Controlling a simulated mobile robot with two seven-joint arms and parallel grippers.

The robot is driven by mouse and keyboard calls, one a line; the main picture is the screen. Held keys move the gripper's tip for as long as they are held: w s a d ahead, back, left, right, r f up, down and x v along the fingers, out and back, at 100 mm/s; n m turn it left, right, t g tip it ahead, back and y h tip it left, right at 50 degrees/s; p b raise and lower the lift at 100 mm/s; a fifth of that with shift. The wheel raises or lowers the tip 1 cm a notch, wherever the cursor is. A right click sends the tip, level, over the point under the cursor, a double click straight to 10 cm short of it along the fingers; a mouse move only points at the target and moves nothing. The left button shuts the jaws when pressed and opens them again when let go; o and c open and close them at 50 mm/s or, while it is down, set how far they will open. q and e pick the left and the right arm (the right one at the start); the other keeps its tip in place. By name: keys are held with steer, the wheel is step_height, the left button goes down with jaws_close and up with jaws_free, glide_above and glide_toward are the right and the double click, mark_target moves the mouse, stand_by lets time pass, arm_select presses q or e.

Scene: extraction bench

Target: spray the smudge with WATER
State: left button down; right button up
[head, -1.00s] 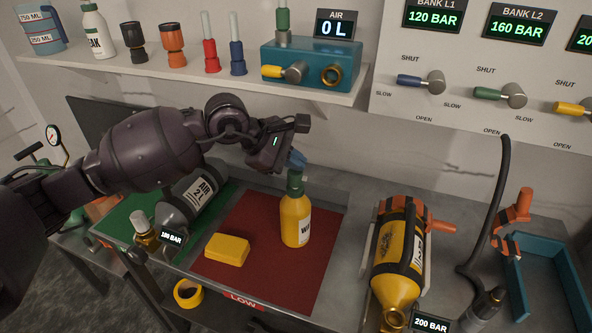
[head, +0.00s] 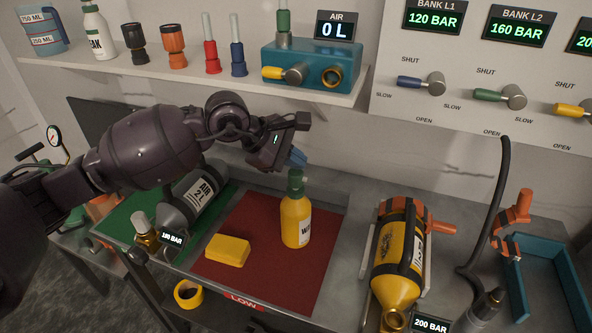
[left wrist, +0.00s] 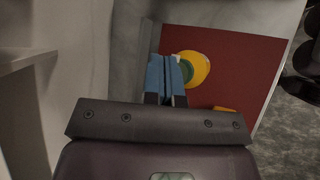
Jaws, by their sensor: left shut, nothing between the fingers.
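A yellow bottle (head: 296,222) with a green top stands upright on the red mat (head: 262,275). Its label is partly turned away and shows only the start of a word, "WA". My left gripper (head: 298,158) has blue fingertips and is just above and behind the bottle's top. Its fingers (left wrist: 167,78) are shut and empty. In the left wrist view the bottle (left wrist: 198,66) is right beside the fingers, on their right. I cannot make out a smudge for certain. My right gripper is not in view.
A yellow sponge-like block (head: 228,250) lies on the red mat left of the bottle. A grey cylinder (head: 192,200) lies on the green mat. A yellow cylinder (head: 393,270) lies in a cradle to the right. A shelf (head: 200,80) with bottles and fittings runs above.

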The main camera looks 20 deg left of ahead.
mark_target(295, 174)
arm_select(q)
steer(key=shift+r, duration=0.5)
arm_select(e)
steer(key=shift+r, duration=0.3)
arm_select(q)
steer(key=shift+r+p, duration=0.7)
steer(key=shift+r, duration=0.7)
step_height(295, 174, up, 3)
steer(key=shift+r+p, duration=0.1)
steer(key=shift+p, duration=0.5)
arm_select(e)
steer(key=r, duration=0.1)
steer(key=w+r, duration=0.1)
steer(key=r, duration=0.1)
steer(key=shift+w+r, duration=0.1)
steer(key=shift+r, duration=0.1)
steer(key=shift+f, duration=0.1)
